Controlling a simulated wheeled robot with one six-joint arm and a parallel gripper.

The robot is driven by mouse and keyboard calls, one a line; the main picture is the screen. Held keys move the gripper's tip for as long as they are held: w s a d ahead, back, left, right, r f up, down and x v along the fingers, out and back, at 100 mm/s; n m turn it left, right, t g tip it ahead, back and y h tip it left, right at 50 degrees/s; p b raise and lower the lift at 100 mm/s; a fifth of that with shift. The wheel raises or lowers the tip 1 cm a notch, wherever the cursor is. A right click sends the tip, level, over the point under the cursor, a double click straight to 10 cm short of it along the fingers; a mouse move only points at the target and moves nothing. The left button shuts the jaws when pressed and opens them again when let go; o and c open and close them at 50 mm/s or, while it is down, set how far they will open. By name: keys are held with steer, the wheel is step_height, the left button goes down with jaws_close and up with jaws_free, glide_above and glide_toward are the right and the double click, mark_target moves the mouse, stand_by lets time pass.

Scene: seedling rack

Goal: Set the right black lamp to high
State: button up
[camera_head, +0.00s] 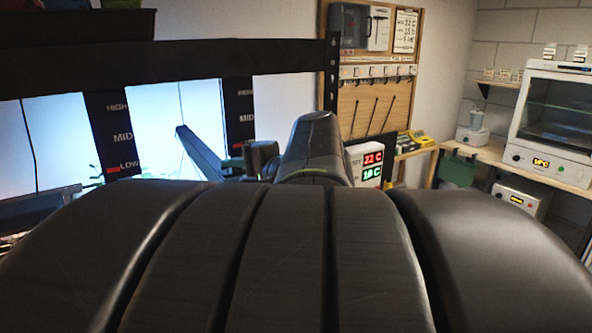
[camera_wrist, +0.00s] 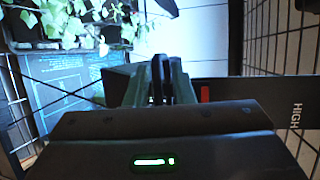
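A black lamp bar (camera_head: 200,152) slants in front of the bright right-hand panel in the head view. Right of it, a black post (camera_head: 238,112) carries a scale whose lower part is partly hidden by my arm; a red mark shows low on it. In the wrist view a black scale strip (camera_wrist: 262,89) with a red mark and the word HIGH lies sideways at the right. My gripper (camera_wrist: 162,62) is close beside the red mark, its dark fingertips nearly together. I cannot tell whether anything thin is between them. It also shows in the head view (camera_head: 260,152), near the post.
A left black post (camera_head: 108,130) reads HIGH, MID, LOW, with red at LOW. A black rack beam (camera_head: 200,60) crosses above. A temperature display (camera_head: 370,160) stands right of the rack. Leaves (camera_wrist: 60,20) and a wire grid (camera_wrist: 283,40) show in the wrist view.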

steer(key=shift+f, duration=0.2)
jaws_close()
step_height(320, 180, up, 10)
steer(key=p, duration=0.5)
steer(key=shift+r, duration=0.25)
steer(key=shift+o, duration=1.8)
jaws_free()
steer(key=b+v, duration=0.2)
steer(key=v, duration=1.2)
steer(key=shift+b, duration=0.3)
steer(key=shift+a+f, duration=0.1)
